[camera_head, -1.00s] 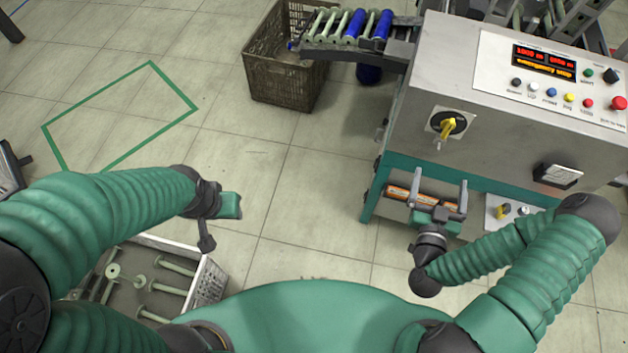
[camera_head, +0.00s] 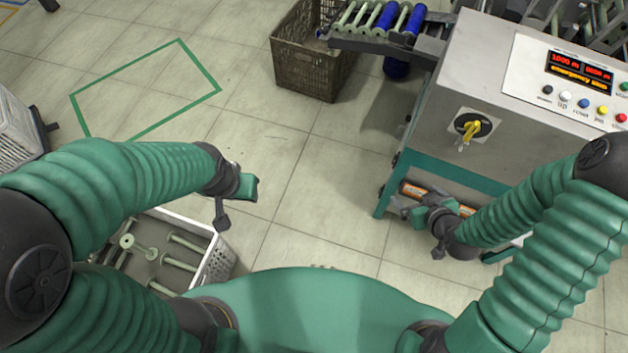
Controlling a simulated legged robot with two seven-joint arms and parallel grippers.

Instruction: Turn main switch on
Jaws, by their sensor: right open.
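The main switch (camera_head: 472,127) is a yellow rotary handle on a black round base with a pale plate. It sits on the grey front of the machine (camera_head: 455,80), with its handle tilted down to the left. My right gripper (camera_head: 428,214) is open and empty. It is below and to the left of the switch in the picture, in front of the machine's lower green part and apart from the switch. My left gripper (camera_head: 249,187) is over the floor at the left, far from the switch. Its jaws are not clear and nothing shows in it.
The machine's panel (camera_head: 575,85) has coloured buttons and a lit display reading "emergency stop". An orange roller (camera_head: 412,190) lies behind my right gripper. A brown crate (camera_head: 305,70) stands under the bobbin chute. A grey crate (camera_head: 215,265) holds green bobbins. Floor between is clear.

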